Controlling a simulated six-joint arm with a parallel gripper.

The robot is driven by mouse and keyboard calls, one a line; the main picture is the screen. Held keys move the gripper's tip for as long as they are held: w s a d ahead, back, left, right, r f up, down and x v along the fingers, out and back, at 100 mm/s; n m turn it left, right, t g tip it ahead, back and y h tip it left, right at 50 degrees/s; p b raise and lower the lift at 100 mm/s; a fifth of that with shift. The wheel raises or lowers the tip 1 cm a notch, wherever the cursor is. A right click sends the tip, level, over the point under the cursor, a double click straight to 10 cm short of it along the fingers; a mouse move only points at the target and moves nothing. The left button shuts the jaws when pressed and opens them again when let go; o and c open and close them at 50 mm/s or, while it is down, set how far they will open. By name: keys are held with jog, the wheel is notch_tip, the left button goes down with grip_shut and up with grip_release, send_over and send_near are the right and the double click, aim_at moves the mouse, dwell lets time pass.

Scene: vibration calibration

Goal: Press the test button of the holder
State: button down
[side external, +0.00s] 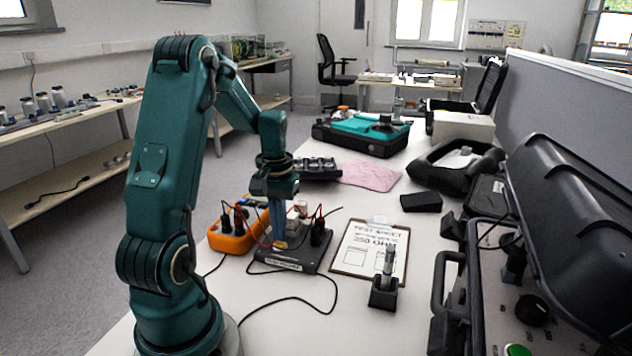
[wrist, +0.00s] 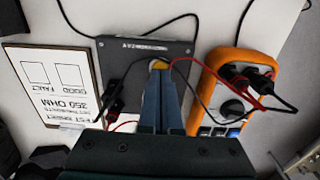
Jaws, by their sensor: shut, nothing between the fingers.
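The holder is a dark grey box (side external: 302,259) on the white table, with a light label on its front edge. It also shows in the wrist view (wrist: 182,47), partly hidden behind my gripper. A yellow button (side external: 281,245) sits on its top; in the wrist view the yellow part (wrist: 159,65) shows just past my fingertips. My gripper (side external: 279,238) points down over the holder, with its blue fingers together and nothing between them. The fingertips (wrist: 160,72) are at the yellow button, touching it or very close; I cannot tell which.
An orange meter (side external: 238,240) with red and black leads stands left of the holder. A clipboard with a test sheet (side external: 368,250) lies to the right, and a pen stand (side external: 384,293) is in front of it. Loose cables cross the table around the holder. Open black cases line the right side.

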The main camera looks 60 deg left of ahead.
jog(key=shift+f, duration=0.6)
dwell(0.3)
jog(key=shift+r, duration=3.55)
